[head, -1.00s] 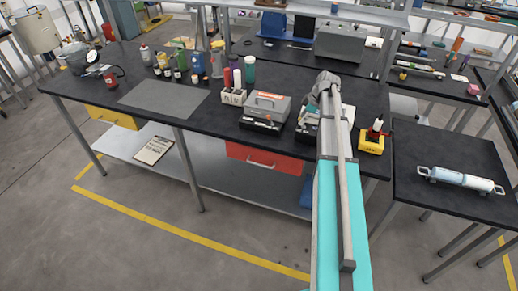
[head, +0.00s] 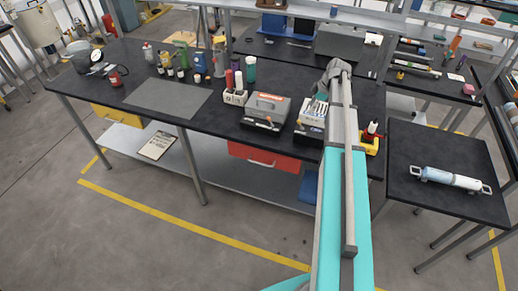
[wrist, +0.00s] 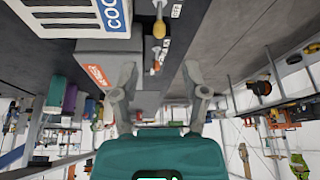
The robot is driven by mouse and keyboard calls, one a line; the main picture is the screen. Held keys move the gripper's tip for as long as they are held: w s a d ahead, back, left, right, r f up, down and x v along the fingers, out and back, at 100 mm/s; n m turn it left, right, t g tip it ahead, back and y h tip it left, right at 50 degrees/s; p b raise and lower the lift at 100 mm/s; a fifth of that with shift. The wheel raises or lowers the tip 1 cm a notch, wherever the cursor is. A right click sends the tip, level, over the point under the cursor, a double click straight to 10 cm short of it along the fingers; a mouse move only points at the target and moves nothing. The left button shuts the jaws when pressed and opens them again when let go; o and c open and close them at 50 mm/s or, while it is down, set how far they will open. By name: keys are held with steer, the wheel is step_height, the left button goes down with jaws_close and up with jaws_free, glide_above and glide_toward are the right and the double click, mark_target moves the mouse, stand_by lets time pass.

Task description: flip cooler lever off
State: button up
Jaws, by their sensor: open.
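The cooler (head: 313,111) is a small white box with dark stripes near the bench's right end. In the wrist view, its blue-lettered face (wrist: 112,16) is at the upper left, with the text cut off and upside down. A small lever (wrist: 158,29) with a yellow tip stands on the dark panel beside it; I cannot tell its setting. My gripper (wrist: 161,72) is open and empty, its fingers apart below the lever in that picture, not touching it. In the head view, my arm partly hides the gripper beside the cooler.
A grey box (head: 267,105) with an orange label stands left of the cooler. Another lever (wrist: 155,67) with an orange-red part shows farther off. A yellow block (head: 371,145) with a red-and-white item is right of my arm. The grey mat (head: 168,97) is clear.

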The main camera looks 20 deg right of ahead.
steer(key=w+p+v, duration=0.1)
steer(key=p+v, duration=0.2)
steer(key=v, duration=0.1)
steer(key=s+a+f+m+h+b, duration=0.1)
steer(key=s+a+f+m, duration=0.1)
steer(key=s+a, duration=0.3)
steer(key=s+a+f+m+g+h+b, duration=0.1)
steer(key=s+a+m, duration=0.4)
steer(key=a, duration=0.9)
steer(key=s+a+f+m+g+h+b, duration=0.1)
steer(key=s+a, duration=0.4)
steer(key=a, duration=0.5)
steer(key=shift+s+f+m+h+b, duration=0.3)
steer(key=shift+s+f+m+b, duration=0.1)
steer(key=shift+f+m+b, duration=0.65)
steer(key=shift+s+a+f+m+h+b, duration=0.15)
steer(key=shift+s+a+f+m, duration=0.1)
steer(key=shift+s+a+m, duration=0.5)
steer(key=shift+s+a+f+m+h+b, duration=0.15)
steer(key=shift+s+a+f+m, duration=0.15)
steer(key=shift+s+a, duration=0.75)
steer(key=shift+s+d, duration=0.15)
steer(key=shift+d, duration=0.05)
